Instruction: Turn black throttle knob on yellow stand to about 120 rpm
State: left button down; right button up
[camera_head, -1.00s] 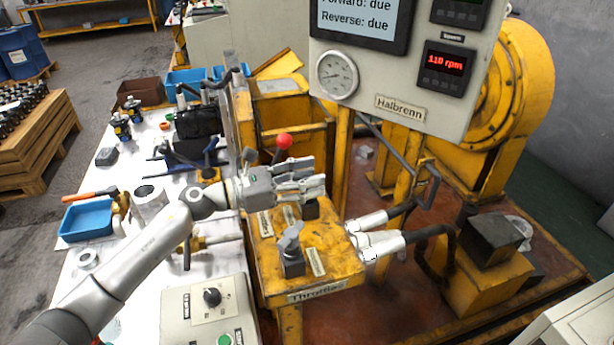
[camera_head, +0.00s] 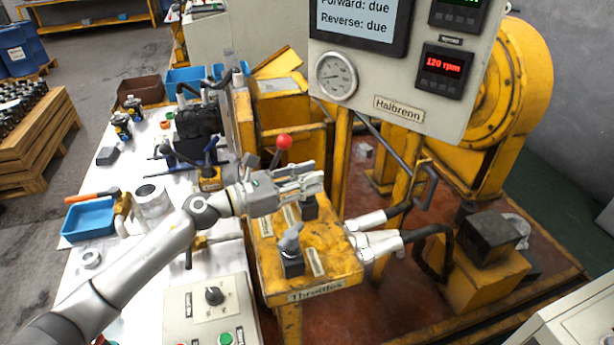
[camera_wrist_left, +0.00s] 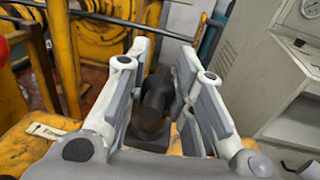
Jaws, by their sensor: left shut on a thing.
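The yellow stand (camera_head: 332,272) carries a "Throttles" label and two throttle knobs. The black throttle knob (camera_wrist_left: 152,104) sits between the fingers of my left gripper in the wrist view; in the head view the gripper hides most of it, and only its dark base (camera_head: 309,209) shows. My left gripper (camera_head: 313,178) is shut on this knob at the stand's far side. A grey throttle knob (camera_head: 290,240) stands on the near side, free of the gripper. The red rpm display (camera_head: 443,66) on the panel reads 120 rpm.
A red-tipped lever (camera_head: 284,142) stands just behind my left gripper. Hose fittings (camera_head: 378,243) lie right of the stand. A control box (camera_head: 212,312) with a dark knob and a green button is at the front left. The white table (camera_head: 128,265) holds several parts.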

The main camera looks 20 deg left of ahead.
pick_arm(q)
jog(key=c, duration=1.2)
grip_release()
jog(key=shift+s+a, duration=0.1)
jog(key=shift+a, duration=0.05)
jog(key=v, duration=1.1)
jog(key=shift+s+a, duration=0.2)
jog(key=shift+a, duration=0.05)
